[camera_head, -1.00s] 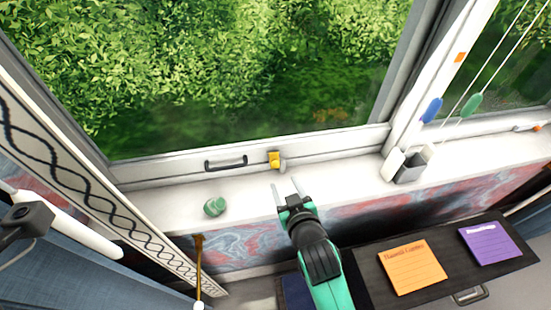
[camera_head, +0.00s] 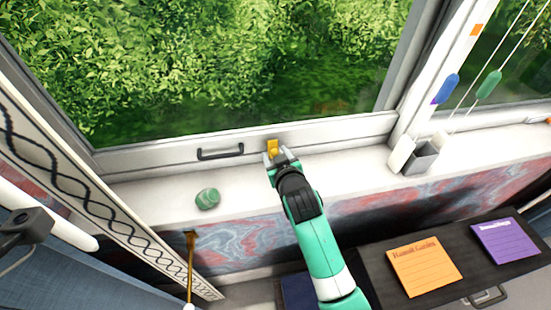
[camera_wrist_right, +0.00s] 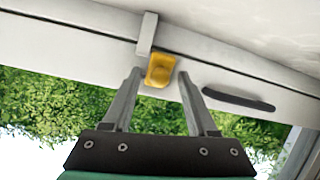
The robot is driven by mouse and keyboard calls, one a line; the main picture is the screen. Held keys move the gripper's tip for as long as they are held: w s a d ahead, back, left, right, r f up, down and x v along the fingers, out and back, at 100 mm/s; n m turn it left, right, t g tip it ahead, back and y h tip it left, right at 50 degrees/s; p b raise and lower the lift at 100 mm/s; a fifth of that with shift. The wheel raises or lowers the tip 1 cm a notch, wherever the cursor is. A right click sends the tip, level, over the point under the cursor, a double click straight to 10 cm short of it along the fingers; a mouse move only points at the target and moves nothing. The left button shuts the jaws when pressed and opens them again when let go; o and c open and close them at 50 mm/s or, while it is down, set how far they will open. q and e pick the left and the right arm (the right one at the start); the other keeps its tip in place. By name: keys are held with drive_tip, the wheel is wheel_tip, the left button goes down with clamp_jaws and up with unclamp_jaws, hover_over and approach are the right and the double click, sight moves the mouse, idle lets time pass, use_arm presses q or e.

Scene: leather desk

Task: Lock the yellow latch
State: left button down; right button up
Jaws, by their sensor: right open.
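The yellow latch (camera_head: 272,147) sits on the white window frame's lower rail, right of the dark handle (camera_head: 220,152). It also shows in the right wrist view (camera_wrist_right: 160,70), next to a small pale block (camera_wrist_right: 147,33) on the frame. My right gripper (camera_head: 279,156) is open at the latch. In the right wrist view its two fingertips (camera_wrist_right: 160,76) stand on either side of the latch, with the latch's body between or just beyond them. I cannot tell whether either finger touches it. My left gripper is not in view.
A green striped stone (camera_head: 207,198) lies on the white sill left of my right arm. Orange (camera_head: 424,266) and purple (camera_head: 506,240) notes lie on a dark surface at lower right. The sill between is clear.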

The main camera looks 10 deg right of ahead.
drive_tip(key=shift+w, duration=0.15)
clamp_jaws()
wheel_tip(320, 180, down, 2)
drive_tip(key=t+b, duration=0.2)
drive_tip(key=b, duration=0.3)
drive_tip(key=shift+b, duration=0.4)
drive_tip(key=shift+r+t, duration=0.1)
drive_tip(key=shift+t, duration=0.3)
drive_tip(key=shift+w+r, duration=0.1)
drive_tip(key=shift+r, duration=0.1)
unclamp_jaws()
